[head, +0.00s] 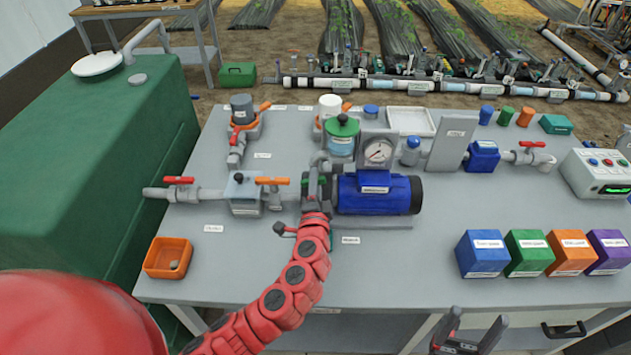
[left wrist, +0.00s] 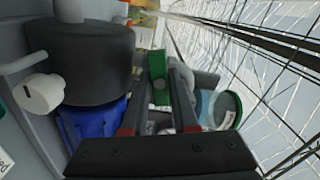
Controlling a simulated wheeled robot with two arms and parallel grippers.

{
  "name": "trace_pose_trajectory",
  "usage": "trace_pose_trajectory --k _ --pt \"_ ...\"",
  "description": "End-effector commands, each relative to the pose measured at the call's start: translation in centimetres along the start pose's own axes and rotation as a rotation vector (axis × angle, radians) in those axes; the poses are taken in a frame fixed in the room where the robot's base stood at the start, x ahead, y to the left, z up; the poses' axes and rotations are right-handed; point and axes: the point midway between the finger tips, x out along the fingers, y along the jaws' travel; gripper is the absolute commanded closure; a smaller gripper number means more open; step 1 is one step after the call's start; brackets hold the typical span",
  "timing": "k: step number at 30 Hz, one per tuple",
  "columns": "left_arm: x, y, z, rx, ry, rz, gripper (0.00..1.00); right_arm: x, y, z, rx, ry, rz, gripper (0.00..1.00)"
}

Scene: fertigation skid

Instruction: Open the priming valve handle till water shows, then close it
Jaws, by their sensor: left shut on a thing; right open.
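The blue pump (head: 375,193) sits mid-bench. My left gripper (head: 316,188) is at the grey pump head on its left end. In the left wrist view its two fingers (left wrist: 157,105) are shut on a green handle (left wrist: 157,68), which I take for the priming valve handle. Only a little green of this handle (head: 305,182) shows in the head view, beside the gripper. The valve body is mostly hidden, and I cannot make out any water there. My right gripper (head: 470,338) is open and empty below the bench's front edge.
A green-lidded clear pot (head: 342,138) and a pressure gauge (head: 379,153) stand just behind the gripper. An orange-handled valve (head: 272,182) is close on its left. Several coloured boxes (head: 527,255) stand at front right. The front middle of the bench is clear.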

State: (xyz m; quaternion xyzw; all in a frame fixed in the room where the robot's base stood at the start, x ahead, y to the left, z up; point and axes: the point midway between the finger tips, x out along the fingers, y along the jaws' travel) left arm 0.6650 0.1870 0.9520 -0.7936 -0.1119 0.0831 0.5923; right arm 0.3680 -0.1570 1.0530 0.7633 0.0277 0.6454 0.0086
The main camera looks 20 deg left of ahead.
Motion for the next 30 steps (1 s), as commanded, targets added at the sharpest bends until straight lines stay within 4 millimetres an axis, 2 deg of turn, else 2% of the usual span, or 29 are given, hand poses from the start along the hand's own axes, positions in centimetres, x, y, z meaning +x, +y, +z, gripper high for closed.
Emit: trace_pose_trajectory --k 12,30 --pt "-0.02 0.32 0.03 0.255 0.001 0.003 1.00 -0.13 -0.01 0.02 0.000 0.000 0.000 0.29" --pt "-0.02 0.41 0.10 0.320 0.000 0.005 1.00 -0.13 -0.01 0.02 0.000 0.000 0.000 0.29"
